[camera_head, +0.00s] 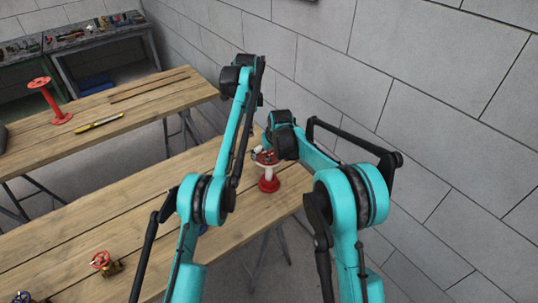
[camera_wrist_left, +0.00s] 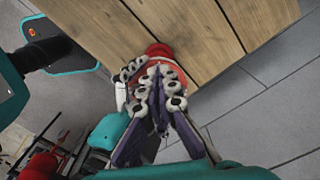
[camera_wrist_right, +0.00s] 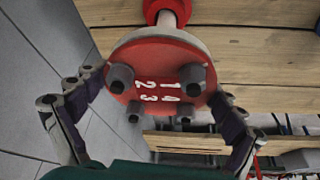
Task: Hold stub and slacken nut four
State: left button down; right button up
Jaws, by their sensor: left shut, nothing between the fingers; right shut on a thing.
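The stub (camera_head: 269,173), a pale pipe with red flanges, stands upright near the far right end of the near wooden table. In the right wrist view, its red upper flange (camera_wrist_right: 160,55) carries several dark bolt heads or nuts and white numbers; I cannot tell surely which is nut four. My right gripper (camera_wrist_right: 160,90) has its fingers on opposite sides of the flange and is shut on it. My left gripper (camera_wrist_left: 160,88) is shut and empty, with its fingertips close to the stub's red part (camera_wrist_left: 157,50). Contact with a nut cannot be made out. In the head view, the arms partly hide both grippers.
Valves with a red handwheel (camera_head: 100,259) and a blue one (camera_head: 20,297) lie at the table's near left. A second bench (camera_head: 140,110) holds a red flanged stand (camera_head: 52,105) and a yellow tool (camera_head: 97,122). A grey wall (camera_head: 420,90) stands close on the right.

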pick_arm(q)
notch_tip(320, 180, down, 7)
pick_arm(e)
jog(key=shift+d, duration=0.1)
dwell(0.4)
pick_arm(q)
jog(key=shift+s+d+r, duration=0.1)
jog(key=shift+d, duration=0.65)
dwell(0.7)
jog(key=shift+s+d, duration=0.2)
jog(key=shift+s, duration=0.3)
pick_arm(e)
jog(key=shift+a, duration=0.3)
pick_arm(q)
jog(key=shift+a, duration=0.15)
jog(key=shift+s+a, duration=0.15)
jog(key=shift+a, duration=0.1)
notch_tip(320, 180, up, 6)
jog(key=shift+a, duration=0.25)
pick_arm(e)
jog(key=shift+d, duration=0.2)
jog(key=o, duration=1.5)
